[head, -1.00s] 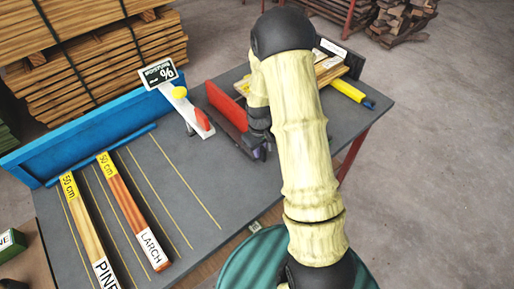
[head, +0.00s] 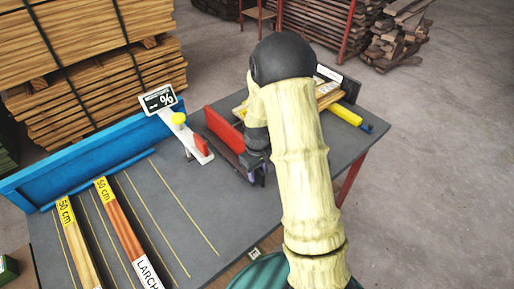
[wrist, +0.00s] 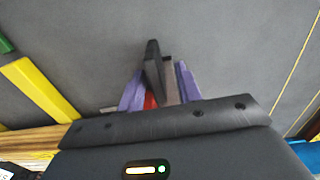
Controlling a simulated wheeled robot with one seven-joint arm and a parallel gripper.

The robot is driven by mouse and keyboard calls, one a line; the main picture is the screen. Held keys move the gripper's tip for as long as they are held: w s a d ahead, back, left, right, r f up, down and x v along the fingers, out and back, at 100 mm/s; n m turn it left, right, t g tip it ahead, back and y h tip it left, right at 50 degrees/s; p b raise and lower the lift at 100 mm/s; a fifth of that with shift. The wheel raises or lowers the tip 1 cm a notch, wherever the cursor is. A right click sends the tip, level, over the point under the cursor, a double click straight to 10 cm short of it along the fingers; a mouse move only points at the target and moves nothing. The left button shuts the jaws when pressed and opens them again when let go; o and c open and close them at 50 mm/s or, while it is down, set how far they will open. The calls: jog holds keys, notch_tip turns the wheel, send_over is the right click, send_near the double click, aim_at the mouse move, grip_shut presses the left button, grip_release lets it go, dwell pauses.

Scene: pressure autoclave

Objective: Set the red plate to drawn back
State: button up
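The red plate (head: 224,130) stands upright along a dark base on the grey table, right of the white meter. My gripper (head: 254,172) is low over the table at the near right end of the plate's dark base, partly hidden behind my arm. In the wrist view, the two purple fingers of my gripper (wrist: 160,92) stand on either side of a dark upright bar (wrist: 153,68) and a grey piece. A small bit of red shows between them. Whether the fingers press on the bar is unclear.
A white meter (head: 188,138) with a yellow knob and a % sign stands left of the plate. A blue rail (head: 85,155) edges the table; pine and larch boards (head: 122,230) lie left. A yellow-handled tool (head: 345,114) lies at the right. The front middle table is clear.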

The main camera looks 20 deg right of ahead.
notch_tip(320, 180, up, 15)
dwell(0.3)
jog(key=shift+s, duration=0.1)
dwell(0.4)
jog(key=s+a+r+m+t+p, duration=0.1)
jog(key=s+m, duration=0.1)
jog(key=s, duration=0.5)
jog(key=s+a+r+m+t+p, duration=0.1)
jog(key=s+a+m, duration=0.1)
jog(key=s, duration=0.6)
jog(key=shift+r+t, duration=0.15)
jog(key=shift+t, duration=0.15)
jog(key=shift+a, duration=0.1)
dwell(1.2)
